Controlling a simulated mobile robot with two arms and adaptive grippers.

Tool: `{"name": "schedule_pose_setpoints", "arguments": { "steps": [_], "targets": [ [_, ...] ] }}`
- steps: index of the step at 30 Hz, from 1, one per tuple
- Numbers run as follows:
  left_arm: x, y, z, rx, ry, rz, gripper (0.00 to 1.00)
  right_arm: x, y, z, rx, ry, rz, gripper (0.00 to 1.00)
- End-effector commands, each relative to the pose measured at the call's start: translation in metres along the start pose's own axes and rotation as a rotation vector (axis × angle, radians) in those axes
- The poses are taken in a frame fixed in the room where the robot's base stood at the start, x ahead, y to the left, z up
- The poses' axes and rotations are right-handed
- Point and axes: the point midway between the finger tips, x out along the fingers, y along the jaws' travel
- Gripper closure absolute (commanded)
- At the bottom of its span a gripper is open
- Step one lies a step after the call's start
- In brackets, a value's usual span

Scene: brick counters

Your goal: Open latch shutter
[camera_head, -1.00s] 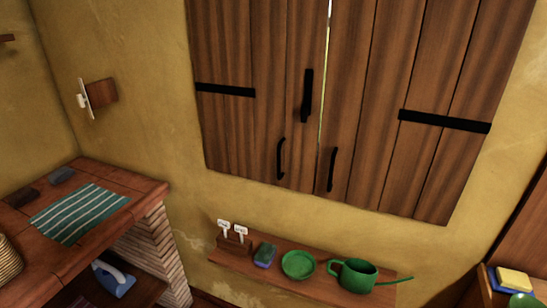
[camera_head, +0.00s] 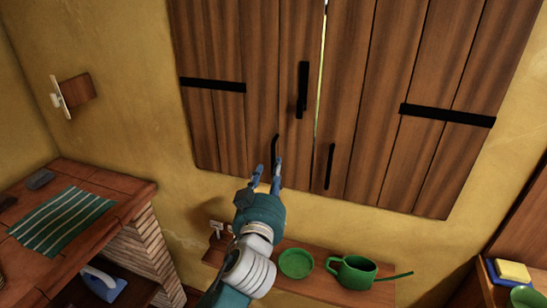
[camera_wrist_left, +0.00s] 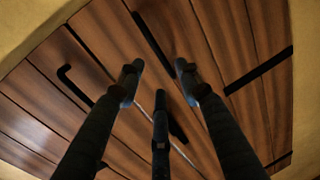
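Two brown wooden shutter panels, a left one (camera_head: 232,120) and a right one (camera_head: 385,110), hang side by side with a thin bright gap between them. A black latch (camera_head: 302,90) sits upright on the left panel beside the gap. Below it is the black left handle (camera_head: 275,147); the right panel has a similar right handle (camera_head: 329,166). My left gripper (camera_head: 268,172) is open, its fingertips just below and partly over the left handle. Contact cannot be told. In the left wrist view, the fingers (camera_wrist_left: 158,72) are spread before the panels. My right gripper is not in view.
A low wall shelf (camera_head: 325,281) under the shutters carries a green plate (camera_head: 296,263) and a green watering can (camera_head: 352,272). A brick counter (camera_head: 125,190) with a striped cloth (camera_head: 62,220) is at left. Sponges (camera_head: 512,272) lie at the lower right.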

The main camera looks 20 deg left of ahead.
Motion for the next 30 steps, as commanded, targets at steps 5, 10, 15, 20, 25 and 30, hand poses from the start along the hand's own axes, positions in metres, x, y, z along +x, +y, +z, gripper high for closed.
{"name": "schedule_pose_setpoints", "arguments": {
  "steps": [5, 10, 15, 20, 25, 30],
  "targets": [
    [0.033, -0.001, -0.003, 0.003, 0.001, -0.002, 0.65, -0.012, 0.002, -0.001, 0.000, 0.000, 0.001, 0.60],
    [0.050, 0.000, -0.001, 0.002, 0.000, 0.000, 0.65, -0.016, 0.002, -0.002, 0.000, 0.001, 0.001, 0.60],
    [0.056, 0.000, 0.000, 0.001, 0.000, 0.000, 0.65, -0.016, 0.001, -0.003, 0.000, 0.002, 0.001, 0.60],
    [0.056, 0.000, 0.001, 0.001, 0.000, 0.000, 0.65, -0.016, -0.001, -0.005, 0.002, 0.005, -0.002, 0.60],
    [0.056, 0.000, 0.001, 0.001, 0.000, 0.000, 0.91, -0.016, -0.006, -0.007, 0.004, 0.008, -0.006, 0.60],
    [0.056, 0.000, 0.001, 0.001, -0.001, 0.000, 1.00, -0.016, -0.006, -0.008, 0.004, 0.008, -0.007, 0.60]
  ]
}}
